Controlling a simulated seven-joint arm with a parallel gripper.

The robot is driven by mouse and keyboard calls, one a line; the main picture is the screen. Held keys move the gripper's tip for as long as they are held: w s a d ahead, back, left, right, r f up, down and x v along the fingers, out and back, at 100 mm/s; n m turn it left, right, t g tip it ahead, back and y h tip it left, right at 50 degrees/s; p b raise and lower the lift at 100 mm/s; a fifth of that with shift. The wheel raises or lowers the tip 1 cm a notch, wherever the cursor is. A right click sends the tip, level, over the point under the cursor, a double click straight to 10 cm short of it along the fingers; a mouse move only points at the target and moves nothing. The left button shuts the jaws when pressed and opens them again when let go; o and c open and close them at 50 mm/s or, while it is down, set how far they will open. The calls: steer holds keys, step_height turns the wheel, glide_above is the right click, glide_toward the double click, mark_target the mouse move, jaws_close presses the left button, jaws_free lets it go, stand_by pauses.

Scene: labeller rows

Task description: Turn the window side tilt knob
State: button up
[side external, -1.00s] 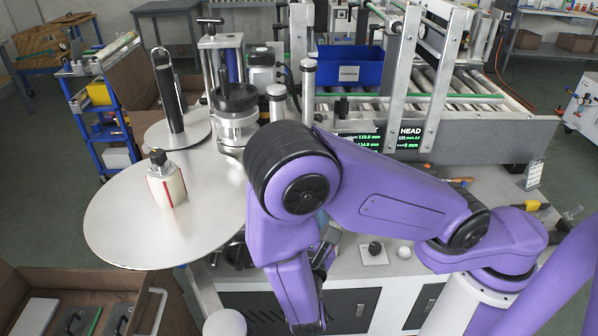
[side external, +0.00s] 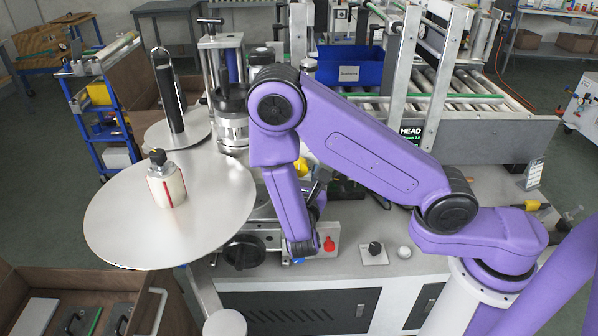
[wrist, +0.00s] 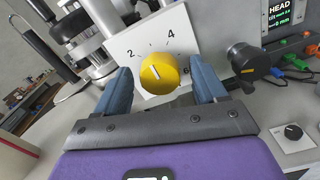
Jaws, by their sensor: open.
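A round yellow knob (wrist: 160,74) stands on a white dial plate (wrist: 122,43) numbered 2, 4 and 6 in the wrist view. Its pale pointer line tilts up and slightly left, between the 2 and the 4. The yellow knob also shows in the side view (side external: 303,168), partly behind my arm. My gripper (wrist: 162,76) is open, with one blue-grey finger on each side of the knob and a visible gap at each side. The right finger partly covers the plate near the 6. I cannot tell how deep the fingertips reach. No window-side label is readable.
A black knob (wrist: 247,60) sticks out close to the right finger. A small black dial (side external: 375,248), a red part (side external: 329,243) and a black handwheel (side external: 243,252) are lower on the machine. A large silver disc (side external: 110,220) with a roll lies left.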

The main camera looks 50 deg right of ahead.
steer(key=c, duration=1.1)
steer(key=shift+o, duration=0.2)
steer(key=shift+n, duration=0.4)
steer(key=n, duration=0.3)
steer(key=shift+n, duration=2.5)
steer(key=o, duration=1.1)
steer(key=shift+c, duration=0.2)
